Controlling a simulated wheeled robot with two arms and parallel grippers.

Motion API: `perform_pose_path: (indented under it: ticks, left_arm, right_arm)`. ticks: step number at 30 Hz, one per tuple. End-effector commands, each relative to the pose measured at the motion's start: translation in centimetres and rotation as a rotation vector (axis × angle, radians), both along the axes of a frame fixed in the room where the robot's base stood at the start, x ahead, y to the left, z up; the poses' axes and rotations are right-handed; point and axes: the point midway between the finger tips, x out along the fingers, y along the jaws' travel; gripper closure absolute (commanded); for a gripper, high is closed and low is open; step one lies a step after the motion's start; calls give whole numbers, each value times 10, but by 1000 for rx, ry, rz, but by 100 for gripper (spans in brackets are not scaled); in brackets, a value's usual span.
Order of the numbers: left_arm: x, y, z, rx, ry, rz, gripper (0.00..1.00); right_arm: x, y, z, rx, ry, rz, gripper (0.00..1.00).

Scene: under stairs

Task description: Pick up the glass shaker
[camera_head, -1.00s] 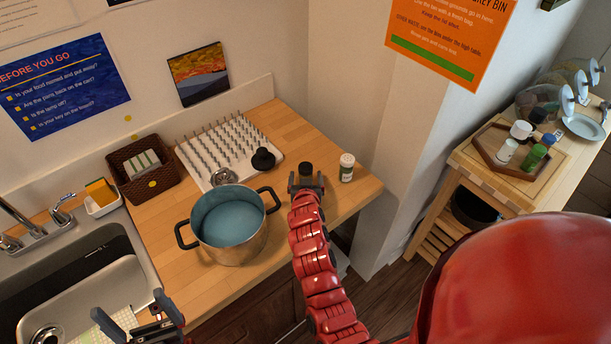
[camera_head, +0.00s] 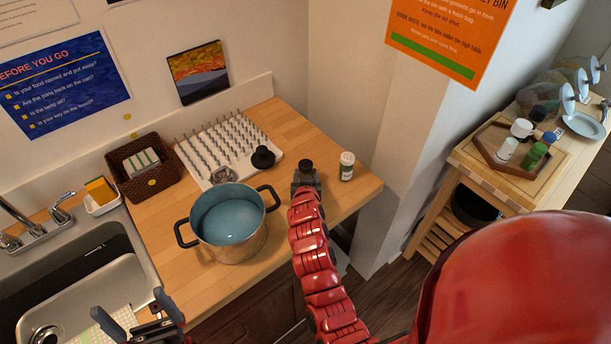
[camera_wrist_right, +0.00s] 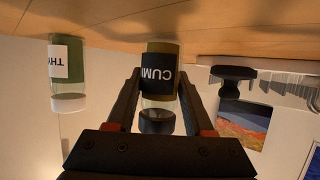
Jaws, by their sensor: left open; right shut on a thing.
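The glass shaker (camera_head: 306,166) has a dark lid and stands near the counter's right end. In the right wrist view, which is upside down, the shaker (camera_wrist_right: 160,72) shows a black label reading "CUMI" and brown contents. My right gripper (camera_head: 306,183) is shut on it, one finger on each side. The shaker's base is at or very near the wooden counter; I cannot tell if it touches. A second shaker (camera_head: 346,167) with a white lid and green contents stands to its right; its label starts "THY" in the wrist view (camera_wrist_right: 67,75). My left gripper (camera_head: 156,318) is open and empty over the sink area.
A blue-lined pot (camera_head: 229,222) stands left of my right arm on the wooden counter (camera_head: 297,134). Behind are a white spiked drying rack (camera_head: 218,143), a black knobbed object (camera_head: 263,157) and a brown basket (camera_head: 141,168). A wall corner rises just right of the counter.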

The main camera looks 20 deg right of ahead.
Motion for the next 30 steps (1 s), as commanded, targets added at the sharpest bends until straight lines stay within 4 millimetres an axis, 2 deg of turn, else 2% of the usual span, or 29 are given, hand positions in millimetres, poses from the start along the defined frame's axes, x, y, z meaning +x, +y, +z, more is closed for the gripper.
perform_pose_path:
  ticks: [5, 8, 18, 22, 24, 30]
  left_arm:
    - [0, 0, -14, 0, 0, 0, 0]
    - [0, 0, -27, 0, 0, 0, 0]
    - [0, 0, -57, 0, 0, 0, 0]
    - [0, 0, -66, 0, 0, 0, 0]
    - [0, 0, -43, 0, 1, 0, 0]
    - [0, 0, -19, 0, 0, 0, 0]
  right_arm:
    - [1, 1, 15, 0, -10, 2, 100]
    - [0, 2, 31, 1, -12, 3, 100]
    - [-75, 32, 34, 0, -4, 7, 100]
    - [-99, 42, 38, 0, -6, 8, 100]
    - [-110, 46, 49, 2, 2, 6, 100]
    - [-133, 55, 50, 1, 2, 5, 100]
